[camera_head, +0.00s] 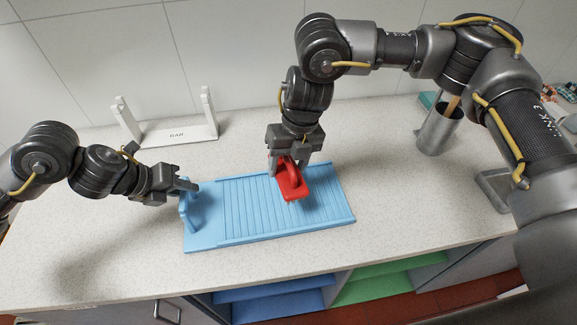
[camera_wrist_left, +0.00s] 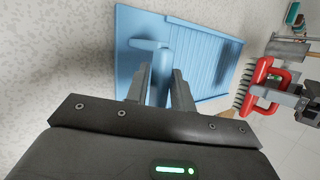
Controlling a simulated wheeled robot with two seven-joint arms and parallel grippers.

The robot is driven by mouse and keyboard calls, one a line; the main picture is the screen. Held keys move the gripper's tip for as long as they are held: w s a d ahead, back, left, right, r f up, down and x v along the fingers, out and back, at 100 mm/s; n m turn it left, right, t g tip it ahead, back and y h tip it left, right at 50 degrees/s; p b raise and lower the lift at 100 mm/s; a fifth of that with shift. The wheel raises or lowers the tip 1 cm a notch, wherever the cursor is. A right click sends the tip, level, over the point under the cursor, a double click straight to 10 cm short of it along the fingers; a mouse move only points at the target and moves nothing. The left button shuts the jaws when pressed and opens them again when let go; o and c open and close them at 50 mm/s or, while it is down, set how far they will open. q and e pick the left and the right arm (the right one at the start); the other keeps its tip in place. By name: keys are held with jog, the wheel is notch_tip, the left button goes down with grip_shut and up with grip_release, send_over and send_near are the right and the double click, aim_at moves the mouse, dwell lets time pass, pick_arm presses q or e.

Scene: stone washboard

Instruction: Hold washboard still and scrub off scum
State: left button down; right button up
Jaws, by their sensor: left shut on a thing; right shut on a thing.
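A light blue ridged washboard (camera_head: 240,228) lies flat on the speckled counter; it also shows in the left wrist view (camera_wrist_left: 205,60). My left gripper (camera_head: 190,187) is shut on the upright handle (camera_head: 185,212) at the washboard's left end. In the left wrist view the handle (camera_wrist_left: 162,62) sits between the two fingers. My right gripper (camera_head: 285,158) is shut on a red brush (camera_head: 293,190) over the right part of the ridges. The brush's bristles (camera_wrist_left: 243,92) show in the left wrist view. I cannot tell whether they touch the board. No scum is clearly visible on the ridges.
A white rack marked BAR (camera_head: 180,134) stands near the wall at the back left. A metal cup (camera_head: 438,133) with utensils stands at the back right, and a grey metal object (camera_head: 492,188) lies near my right arm. The counter in front of the washboard is clear.

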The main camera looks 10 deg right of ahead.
pick_arm(q)
jog(key=shift+f, duration=0.15)
jog(key=c, duration=1.6)
grip_release()
jog(key=o, duration=0.5)
jog(key=shift+w+a, duration=0.1)
pick_arm(e)
jog(key=shift+w, duration=0.1)
pick_arm(q)
jog(key=shift+r, duration=0.25)
jog(key=v, duration=1.1)
jog(key=shift+a+r, duration=0.2)
